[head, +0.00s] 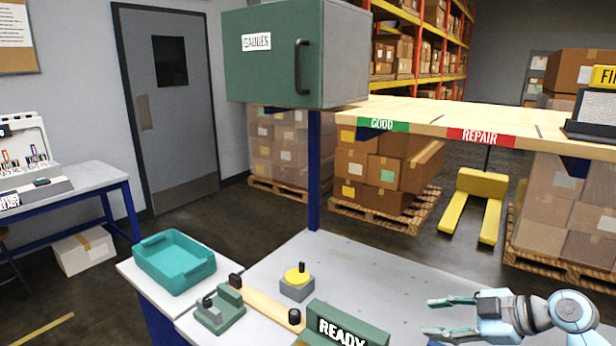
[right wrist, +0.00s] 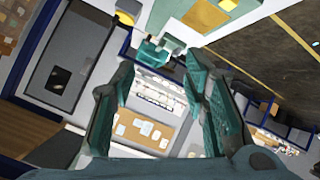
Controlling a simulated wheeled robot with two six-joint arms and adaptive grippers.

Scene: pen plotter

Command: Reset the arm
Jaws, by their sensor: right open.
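My right gripper (head: 432,317) is at the lower right in the head view, held out to the left over the grey worktop (head: 385,275). Its two teal fingers are apart with nothing between them. The right wrist view also shows its spread fingers (right wrist: 160,70), with a blurred, tilted room beyond. My left gripper does not show in the head view. A green block with a READY label (head: 345,328) sits at the bottom middle, to the left of the right gripper and apart from it.
A yellow knob on a grey block (head: 297,284), a green fixture (head: 220,312) and a wooden strip (head: 262,306) are on the worktop. A teal tray (head: 174,262) stands at left. A shelf marked GOOD and REPAIR (head: 435,115) and a green cabinet (head: 275,60) are above.

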